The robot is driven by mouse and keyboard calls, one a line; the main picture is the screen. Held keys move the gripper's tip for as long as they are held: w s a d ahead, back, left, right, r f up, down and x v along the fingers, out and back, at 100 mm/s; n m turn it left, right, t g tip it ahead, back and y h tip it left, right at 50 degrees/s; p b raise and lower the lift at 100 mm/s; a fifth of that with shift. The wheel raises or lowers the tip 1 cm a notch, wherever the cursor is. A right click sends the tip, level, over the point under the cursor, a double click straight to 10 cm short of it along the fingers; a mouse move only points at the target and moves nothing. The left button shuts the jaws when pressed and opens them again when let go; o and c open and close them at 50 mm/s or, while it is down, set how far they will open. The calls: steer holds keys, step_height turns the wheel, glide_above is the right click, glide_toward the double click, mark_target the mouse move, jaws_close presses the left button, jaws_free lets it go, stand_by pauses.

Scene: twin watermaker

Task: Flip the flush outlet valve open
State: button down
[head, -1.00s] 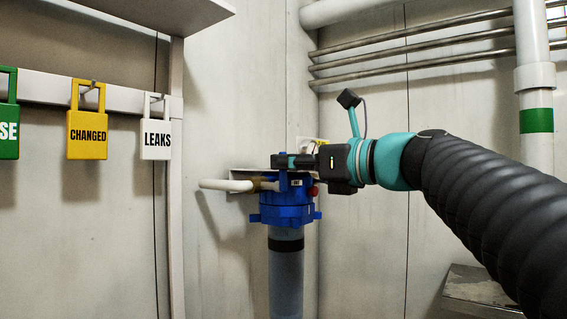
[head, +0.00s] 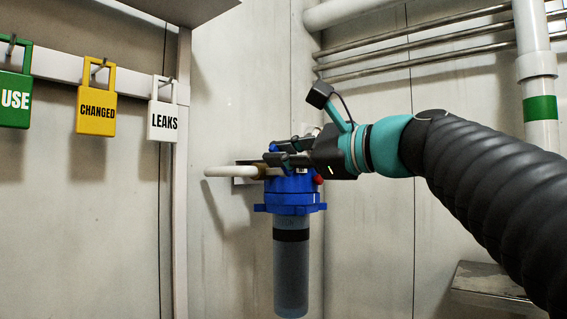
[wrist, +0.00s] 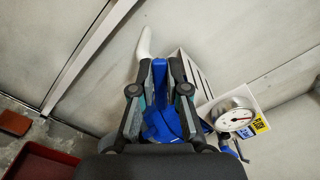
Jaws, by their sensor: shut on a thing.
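A blue filter housing (head: 291,190) with a clear bowl (head: 290,270) is mounted at the wall. A blue lever (wrist: 159,72) stands between my fingertips in the wrist view; a small part of it shows at the top of the housing in the head view (head: 273,148). My gripper (head: 276,158) is over the top of the housing, shut on the blue lever, with a finger on each side of it in the wrist view (wrist: 160,80). The lever's base and pivot are mostly hidden by my fingers.
A white pipe (head: 228,172) runs left from the housing. A round gauge (wrist: 234,115) sits right of my fingers. A red knob (head: 319,180) is on the housing's right side. Green, yellow (head: 96,105) and white padlocks hang at the left. Steel pipes cross the back wall.

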mark_target(278, 172)
steer(key=shift+s+a+f+n+b, duration=0.15)
steer(key=shift+f+n+b, duration=0.35)
steer(key=shift+n+b, duration=0.7)
steer(key=shift+s+a+f+n+b, duration=0.1)
steer(key=shift+f+n+b, duration=0.6)
steer(key=shift+n, duration=0.85)
steer(key=shift+s+a+f+n+b, duration=0.15)
steer(key=shift+f+n+b, duration=0.15)
steer(key=shift+n+b, duration=0.95)
steer(key=c, duration=1.4)
jaws_free()
steer(key=shift+c, duration=0.2)
steer(key=shift+d, duration=0.1)
steer(key=v, duration=1.2)
steer(key=shift+n, duration=0.3)
